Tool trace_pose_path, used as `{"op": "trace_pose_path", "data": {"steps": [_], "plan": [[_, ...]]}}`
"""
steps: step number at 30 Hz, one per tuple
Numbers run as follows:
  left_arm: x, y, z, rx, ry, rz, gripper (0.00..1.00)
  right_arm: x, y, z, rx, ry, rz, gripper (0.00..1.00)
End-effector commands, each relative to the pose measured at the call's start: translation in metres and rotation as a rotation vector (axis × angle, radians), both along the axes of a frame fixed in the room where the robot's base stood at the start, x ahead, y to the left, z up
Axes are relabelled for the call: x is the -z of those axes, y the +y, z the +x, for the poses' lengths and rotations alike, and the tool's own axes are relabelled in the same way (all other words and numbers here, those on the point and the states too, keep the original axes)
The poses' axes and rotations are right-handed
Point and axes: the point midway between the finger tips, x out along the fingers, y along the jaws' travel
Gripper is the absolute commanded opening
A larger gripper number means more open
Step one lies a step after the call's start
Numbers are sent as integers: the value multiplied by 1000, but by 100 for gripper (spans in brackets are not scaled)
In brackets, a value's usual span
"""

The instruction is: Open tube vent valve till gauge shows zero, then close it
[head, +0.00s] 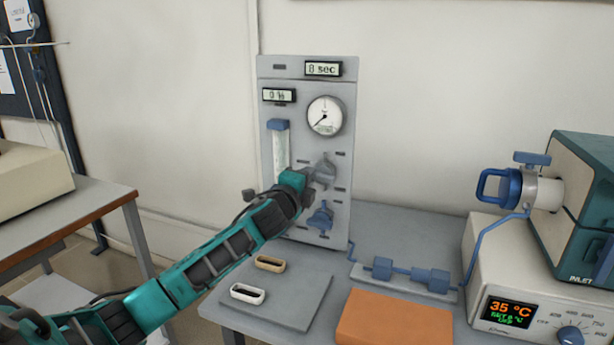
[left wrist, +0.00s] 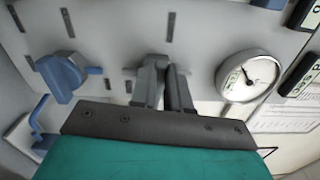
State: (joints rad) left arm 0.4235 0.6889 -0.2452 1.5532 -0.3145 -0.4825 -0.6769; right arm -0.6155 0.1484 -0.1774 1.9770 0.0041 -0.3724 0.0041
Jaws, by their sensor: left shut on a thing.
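My left gripper (head: 322,170) is at the grey panel, below the round gauge. Its fingers (left wrist: 163,82) are shut on a small valve handle at the panel face, mostly hidden by the fingers. The white gauge (head: 325,115) has its needle pointing to the lower left; it also shows in the left wrist view (left wrist: 250,76). A blue valve knob (head: 320,217) sits below my gripper, untouched, and shows in the left wrist view (left wrist: 65,78). I cannot read the valve labels. My right gripper is not in view.
The panel (head: 341,205) carries a display reading "8 sec" (head: 323,69), another display (head: 279,95) and a blue-capped flow tube (head: 280,150). An orange block (head: 393,318), a grey mat (head: 290,303) and a furnace (head: 588,180) showing 35 °C stand on the bench.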

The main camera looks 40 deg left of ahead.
Motion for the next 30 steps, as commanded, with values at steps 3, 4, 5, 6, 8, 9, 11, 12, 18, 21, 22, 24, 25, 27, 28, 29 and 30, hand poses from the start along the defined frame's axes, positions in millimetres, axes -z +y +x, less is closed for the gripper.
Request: {"op": "trace_pose_path", "data": {"steps": [3,4,5,6,8,9,11,12,18,21,22,24,25,27,28,29,30], "plan": [[1,1,0,-3,-13,-58,0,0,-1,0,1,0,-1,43],[1,1,0,-3,-16,-68,0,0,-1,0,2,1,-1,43],[2,1,0,-3,-18,-78,0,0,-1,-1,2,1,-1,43],[2,1,0,-3,-21,-90,0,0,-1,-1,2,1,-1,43],[3,1,0,-2,-24,-105,0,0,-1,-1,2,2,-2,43],[3,1,0,-2,-26,-113,0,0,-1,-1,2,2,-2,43],[3,1,0,-2,-28,-122,0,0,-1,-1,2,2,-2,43],[3,1,0,-2,-29,-126,0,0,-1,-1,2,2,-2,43],[3,1,0,-2,-32,-134,0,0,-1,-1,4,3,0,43],[3,1,0,-2,-32,-134,0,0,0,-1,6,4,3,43],[3,1,0,-2,-31,-134,0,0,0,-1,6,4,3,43],[3,1,0,-2,-32,-135,0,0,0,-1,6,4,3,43],[3,1,0,-2,-31,-134,0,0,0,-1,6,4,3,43],[3,1,0,-2,-31,-134,22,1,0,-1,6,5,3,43],[3,1,0,-2,-31,-134,24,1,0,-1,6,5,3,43],[3,1,0,-2,-31,-134,27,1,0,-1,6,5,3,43],[3,1,0,-1,-32,-133,31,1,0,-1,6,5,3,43]]}}
